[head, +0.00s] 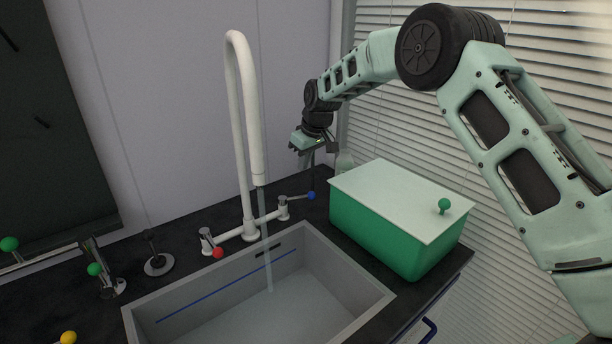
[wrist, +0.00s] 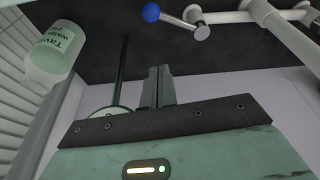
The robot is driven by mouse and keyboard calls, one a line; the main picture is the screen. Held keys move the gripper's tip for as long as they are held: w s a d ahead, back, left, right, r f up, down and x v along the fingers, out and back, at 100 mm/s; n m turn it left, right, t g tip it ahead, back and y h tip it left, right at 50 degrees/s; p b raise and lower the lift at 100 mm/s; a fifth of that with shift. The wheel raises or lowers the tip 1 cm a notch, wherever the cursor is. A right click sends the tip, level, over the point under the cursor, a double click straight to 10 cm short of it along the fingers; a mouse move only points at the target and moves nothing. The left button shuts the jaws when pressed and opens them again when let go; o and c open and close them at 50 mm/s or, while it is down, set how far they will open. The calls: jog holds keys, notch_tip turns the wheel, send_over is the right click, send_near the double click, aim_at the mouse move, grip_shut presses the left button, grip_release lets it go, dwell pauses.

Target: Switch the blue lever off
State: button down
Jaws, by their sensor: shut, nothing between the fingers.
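The blue lever (head: 298,199) is a short metal arm with a blue ball at its end. It sits on the right side of the white tap (head: 247,150) and points to the right. Water runs from the spout into the sink. My gripper (head: 312,178) points down from above, just over the blue ball; whether it touches cannot be told in the head view. In the wrist view the blue lever (wrist: 172,17) is at the top, apart from my shut, empty gripper (wrist: 160,72).
A red-knobbed lever (head: 212,247) is on the tap's left side. The grey sink (head: 170,290) is in front. A green box with a pale lid (head: 400,200) stands to the right. A labelled bottle (wrist: 57,48) stands close to my gripper. Green and yellow knobs are at left.

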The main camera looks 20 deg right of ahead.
aim_at(298, 197)
jog(key=p+x, duration=0.2)
jog(key=x, duration=0.6)
jog(key=shift+w+a+f, duration=0.1)
jog(key=shift+f, duration=0.3)
jog(key=shift+p, duration=0.35)
jog(key=shift+s+d+r+p, duration=0.15)
jog(key=shift+s+d+p, duration=0.3)
jog(key=shift+s, duration=0.45)
jog(key=shift+s+d+p, duration=0.3)
jog(key=shift+s+d, duration=0.2)
jog(key=shift+s, duration=0.2)
